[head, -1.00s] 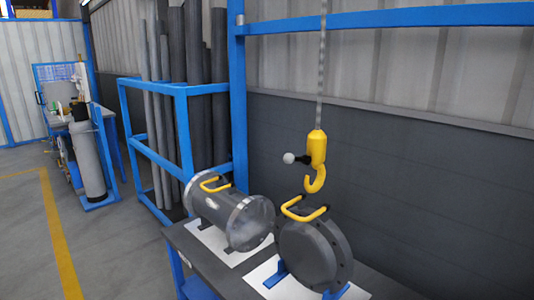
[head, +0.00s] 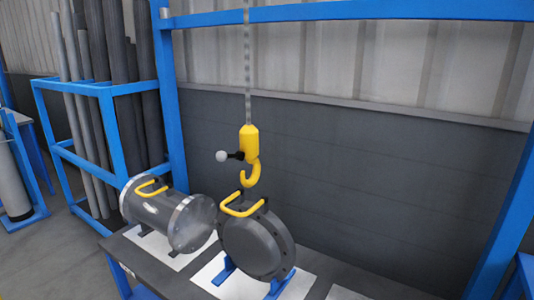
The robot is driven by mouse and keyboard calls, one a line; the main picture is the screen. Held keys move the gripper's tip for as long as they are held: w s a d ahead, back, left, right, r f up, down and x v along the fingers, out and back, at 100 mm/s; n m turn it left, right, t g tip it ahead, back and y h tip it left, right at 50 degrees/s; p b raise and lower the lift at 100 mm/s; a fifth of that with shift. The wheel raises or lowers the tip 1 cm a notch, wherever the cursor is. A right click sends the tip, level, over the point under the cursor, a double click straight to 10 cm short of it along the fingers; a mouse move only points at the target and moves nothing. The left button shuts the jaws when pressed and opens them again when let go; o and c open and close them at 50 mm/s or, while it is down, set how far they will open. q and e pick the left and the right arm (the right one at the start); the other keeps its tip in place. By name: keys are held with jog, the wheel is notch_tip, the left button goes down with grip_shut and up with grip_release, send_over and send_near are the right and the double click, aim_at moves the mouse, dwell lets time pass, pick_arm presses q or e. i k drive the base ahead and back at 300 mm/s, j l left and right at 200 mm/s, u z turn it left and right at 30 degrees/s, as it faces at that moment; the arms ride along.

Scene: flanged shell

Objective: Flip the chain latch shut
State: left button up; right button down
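A yellow hook block (head: 249,145) hangs on a grey chain (head: 247,60) near the middle of the head view. A short black lever with a white ball knob (head: 222,156) sticks out from its left side; this looks like the latch. The hook (head: 252,175) hangs just above the yellow handle (head: 242,206) of a dark round flanged cover (head: 257,245). The hook and handle look apart, though the depth between them is hard to tell. Neither of my grippers shows in the view.
A grey flanged shell (head: 165,215) with a yellow handle lies left of the cover on a dark table (head: 150,262). Blue frame posts (head: 170,100) stand behind and at the right. A blue rack (head: 105,91) of pipes stands at the left.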

aim_at(221, 156)
jog(key=i+j+z, duration=0.15)
jog(key=j+z, duration=0.15)
jog(key=i+j+z, duration=0.1)
jog(key=j+z, duration=0.25)
jog(key=j, duration=0.2)
jog(key=j+z, duration=0.3)
jog(key=j, duration=0.15)
